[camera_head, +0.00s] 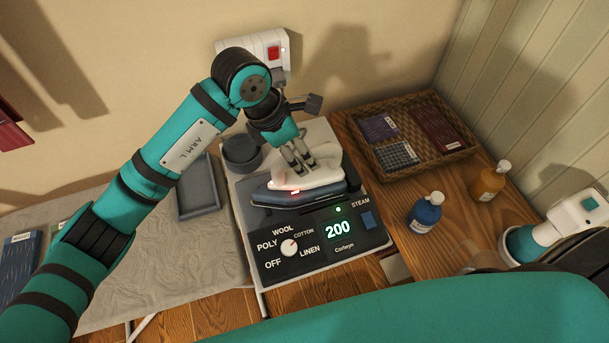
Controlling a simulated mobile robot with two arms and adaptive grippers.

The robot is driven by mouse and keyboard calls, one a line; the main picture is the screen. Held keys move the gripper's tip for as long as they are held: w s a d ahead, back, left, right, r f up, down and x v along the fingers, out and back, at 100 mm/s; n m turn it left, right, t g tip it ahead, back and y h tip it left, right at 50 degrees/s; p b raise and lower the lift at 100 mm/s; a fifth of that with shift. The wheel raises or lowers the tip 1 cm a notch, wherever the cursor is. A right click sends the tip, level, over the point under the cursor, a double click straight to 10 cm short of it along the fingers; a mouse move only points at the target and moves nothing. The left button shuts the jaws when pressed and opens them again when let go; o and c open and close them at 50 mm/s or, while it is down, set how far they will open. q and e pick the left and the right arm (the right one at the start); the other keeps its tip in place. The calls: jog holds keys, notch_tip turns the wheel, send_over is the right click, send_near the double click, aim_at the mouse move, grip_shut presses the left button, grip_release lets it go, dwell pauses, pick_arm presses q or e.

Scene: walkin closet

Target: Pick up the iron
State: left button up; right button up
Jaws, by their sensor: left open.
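The iron (308,192), with a white top and a dark blue lower body, sits on the steam station (322,240), whose panel reads 200. A small red light glows on the iron's side. My left gripper (297,163) reaches down from above to the iron's white handle. Its fingers are open at the handle; whether they touch it I cannot tell. The far side of the handle is partly hidden by the gripper. My right gripper's fingers do not show.
A wicker tray (408,171) with folded cloths, a blue bottle (425,214) and an amber bottle (489,184) stand on the wooden top to the right. A wall socket (252,46) is behind.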

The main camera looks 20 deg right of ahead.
pick_arm(q)
jog(key=shift+x, duration=1.4)
jog(key=shift+r, duration=0.1)
grip_shut()
jog(key=shift+w+d+r, duration=0.1)
jog(key=shift+r, duration=0.05)
